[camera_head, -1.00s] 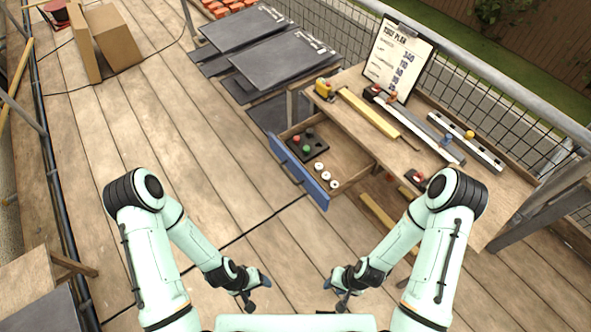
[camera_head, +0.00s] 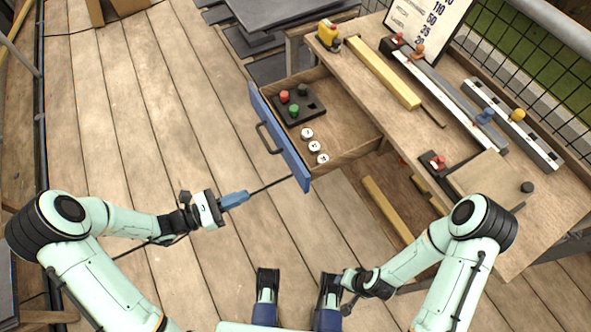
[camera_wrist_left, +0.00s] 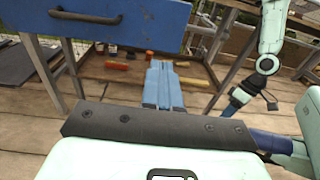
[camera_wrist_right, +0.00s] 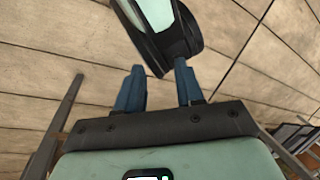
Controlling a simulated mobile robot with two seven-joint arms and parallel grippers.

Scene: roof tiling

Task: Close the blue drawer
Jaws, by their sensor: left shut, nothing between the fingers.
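The blue drawer (camera_head: 278,138) is pulled out from under the wooden workbench. Its blue front with a dark handle (camera_head: 267,138) faces left in the head view. The drawer front also shows at the upper left of the left wrist view (camera_wrist_left: 130,25). My left gripper (camera_head: 240,198) is shut and empty, left of the drawer front's near end and apart from it. Its closed blue fingers show in the left wrist view (camera_wrist_left: 163,75). My right gripper (camera_wrist_right: 160,70) is open and empty in the right wrist view, well away from the drawer; its fingers are unclear in the head view.
The drawer holds a black tray (camera_head: 312,112) with coloured knobs and three white discs (camera_head: 314,146). Plank floor left of the drawer is clear.

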